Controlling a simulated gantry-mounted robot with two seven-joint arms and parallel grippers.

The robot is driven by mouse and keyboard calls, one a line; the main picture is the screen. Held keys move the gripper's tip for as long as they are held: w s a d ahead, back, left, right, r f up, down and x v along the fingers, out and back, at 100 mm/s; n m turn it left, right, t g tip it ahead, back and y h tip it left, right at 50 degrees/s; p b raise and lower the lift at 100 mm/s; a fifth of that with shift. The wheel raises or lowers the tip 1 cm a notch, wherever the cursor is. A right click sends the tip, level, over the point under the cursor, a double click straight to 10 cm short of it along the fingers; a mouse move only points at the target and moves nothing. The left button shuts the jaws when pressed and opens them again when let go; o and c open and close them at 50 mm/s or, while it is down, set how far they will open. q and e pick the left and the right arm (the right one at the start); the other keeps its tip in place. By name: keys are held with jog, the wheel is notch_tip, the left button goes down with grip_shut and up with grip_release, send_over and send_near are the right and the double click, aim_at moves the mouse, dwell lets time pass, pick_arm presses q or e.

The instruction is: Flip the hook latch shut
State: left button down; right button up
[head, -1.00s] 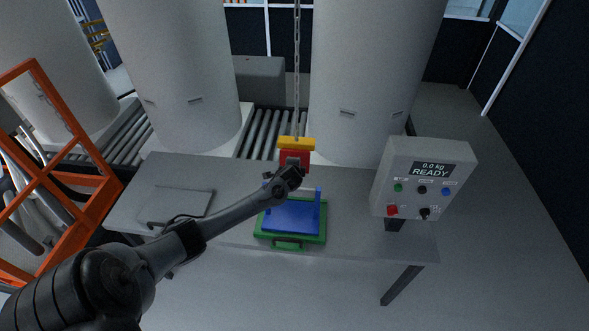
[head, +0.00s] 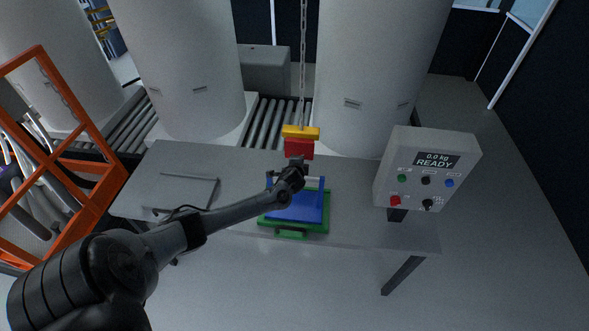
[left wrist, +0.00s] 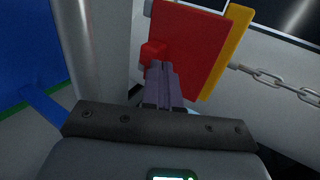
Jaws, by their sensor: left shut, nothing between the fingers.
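The red hook block (head: 299,148) with a yellow top (head: 300,132) hangs on a chain above the table. In the left wrist view its red face (left wrist: 200,45) and yellow edge (left wrist: 229,50) fill the upper middle. A small red piece (left wrist: 153,52) sticks out at its side, perhaps the latch. My left gripper (head: 296,168) is just below the block; its shut fingers (left wrist: 161,68) point at this small piece. I cannot tell whether they touch. The blue tank (head: 296,208) with a pale top bar (head: 313,182) is below. The hook's opening is hidden. My right gripper is not visible.
The blue tank sits on a green tray (head: 291,234) on the grey table (head: 345,232). A control box (head: 427,165) reading "0.0 kg READY" stands at right, a flat grey plate (head: 180,191) lies at left. An orange frame (head: 70,130) stands farther left. The chain (head: 303,70) rises above.

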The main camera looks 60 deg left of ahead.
pick_arm(q)
jog(key=s+d+r+g+h+p, duration=0.1)
jog(key=s+d+h+p, duration=0.25)
jog(key=s+d, duration=0.85)
jog(key=s+d+r+g+h+p, duration=0.15)
jog(key=s+d+p, duration=0.5)
jog(key=d, duration=0.95)
jog(key=s+d+r+n+g+h, duration=0.1)
jog(key=s+d+r+n+h, duration=0.1)
jog(key=s+d+r, duration=0.3)
jog(key=s+d+r+n+h+p, duration=0.1)
jog(key=s+d+r+n+h, duration=0.1)
jog(key=s+d+r, duration=0.3)
jog(key=d+r+n, duration=0.1)
jog(key=d+r, duration=0.2)
jog(key=r, duration=0.2)
jog(key=shift+d+r+n+g+h+p, duration=0.25)
jog(key=shift+d+n+g+h+p, duration=0.05)
jog(key=shift+d+n+g+h, duration=0.1)
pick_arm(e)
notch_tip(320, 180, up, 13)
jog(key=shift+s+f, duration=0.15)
